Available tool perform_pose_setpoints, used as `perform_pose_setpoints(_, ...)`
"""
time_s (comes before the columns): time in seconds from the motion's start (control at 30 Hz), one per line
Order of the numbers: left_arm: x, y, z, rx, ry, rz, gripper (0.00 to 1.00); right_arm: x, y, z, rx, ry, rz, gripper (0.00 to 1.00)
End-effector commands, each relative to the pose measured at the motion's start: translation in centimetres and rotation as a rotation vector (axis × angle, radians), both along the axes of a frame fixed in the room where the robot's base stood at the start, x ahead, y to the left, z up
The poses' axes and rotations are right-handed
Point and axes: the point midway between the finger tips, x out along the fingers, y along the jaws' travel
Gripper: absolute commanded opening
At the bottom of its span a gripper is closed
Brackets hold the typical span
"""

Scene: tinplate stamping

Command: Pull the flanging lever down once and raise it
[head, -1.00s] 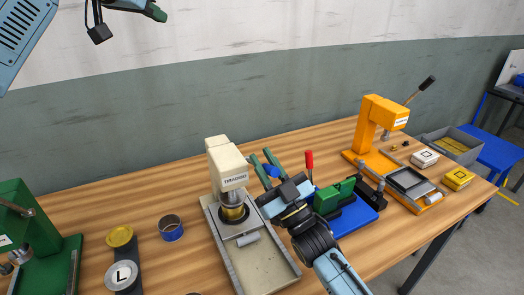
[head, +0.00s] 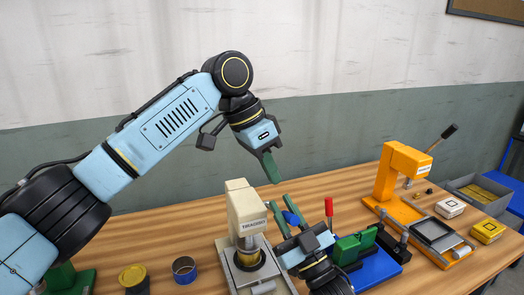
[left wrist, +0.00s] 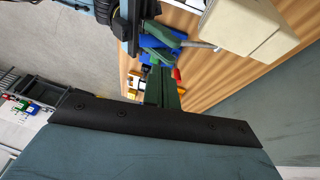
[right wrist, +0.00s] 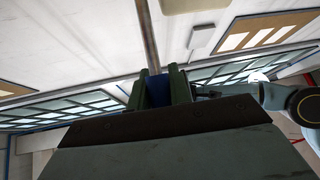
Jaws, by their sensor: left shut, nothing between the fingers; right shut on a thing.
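The beige press (head: 246,208) stands on the table with a label on its head. Its lever is a thin metal rod (right wrist: 148,35) with a blue grip (head: 291,217). My right gripper (head: 281,202) is shut on the blue grip, just right of the press; the right wrist view shows the grip (right wrist: 158,90) between the green fingers. The left wrist view shows the rod (left wrist: 200,45) running from the press towards the grip. In the head view the rod is mostly hidden. My left gripper (head: 271,167) is shut and empty, in the air above the press.
A green fixture with a red handle (head: 328,207) on a blue base (head: 378,270) stands right of my right gripper. Beyond it are an orange press (head: 398,175), white and yellow blocks and a grey bin (head: 480,190). A gold tin (head: 133,276) and a blue can (head: 184,268) stand left.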

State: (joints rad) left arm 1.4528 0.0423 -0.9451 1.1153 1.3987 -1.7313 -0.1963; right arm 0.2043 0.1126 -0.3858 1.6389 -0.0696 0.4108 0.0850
Motion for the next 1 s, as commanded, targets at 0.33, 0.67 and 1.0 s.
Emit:
perform_pose_setpoints(0.33,-1.0,-2.0,-5.2,0.000,0.000,0.001,0.00,0.0,0.0,0.0,0.000,-0.001,0.000,0.00)
perform_pose_setpoints(0.67,-1.3,-2.3,-6.1,0.000,-0.001,0.004,0.00,0.0,0.0,0.0,0.000,-0.001,0.000,0.00)
perform_pose_setpoints(1.0,-1.8,-2.5,-6.9,0.010,-0.028,0.000,0.00,0.0,0.0,0.0,0.000,-0.001,0.000,0.00)
